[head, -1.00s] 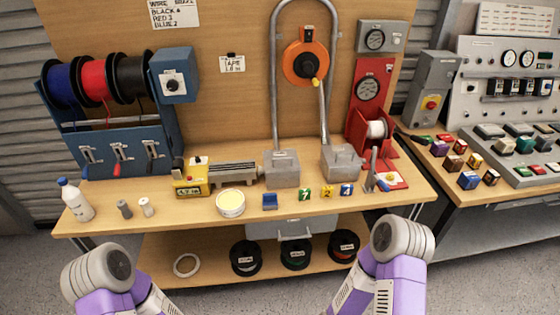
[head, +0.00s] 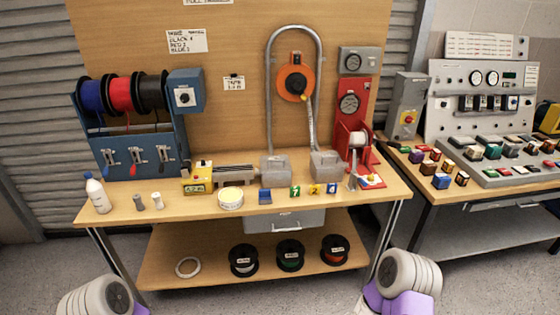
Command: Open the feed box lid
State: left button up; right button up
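No label in view reads as feed box, so I cannot tell which box is meant. A grey upright box with a red-and-yellow knob (head: 408,105) stands on the right bench, its front closed. Two smaller grey boxes, a left one (head: 274,167) and a right one (head: 327,164), sit on the wooden bench at the feet of the bent grey conduit. They look closed. Only parts of my arms show at the bottom edge; both grippers are out of view.
The wooden bench (head: 238,210) carries wire spools (head: 121,95), a yellow device (head: 198,178), a white bottle (head: 97,194) and small coloured blocks. Its lower shelf holds black reels (head: 290,255). The right bench has a control panel (head: 481,85). Floor in front is clear.

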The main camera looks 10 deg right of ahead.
aim_at(280, 163)
jog(key=z, duration=0.3)
jog(key=i, duration=1.1)
jog(key=u, duration=0.15)
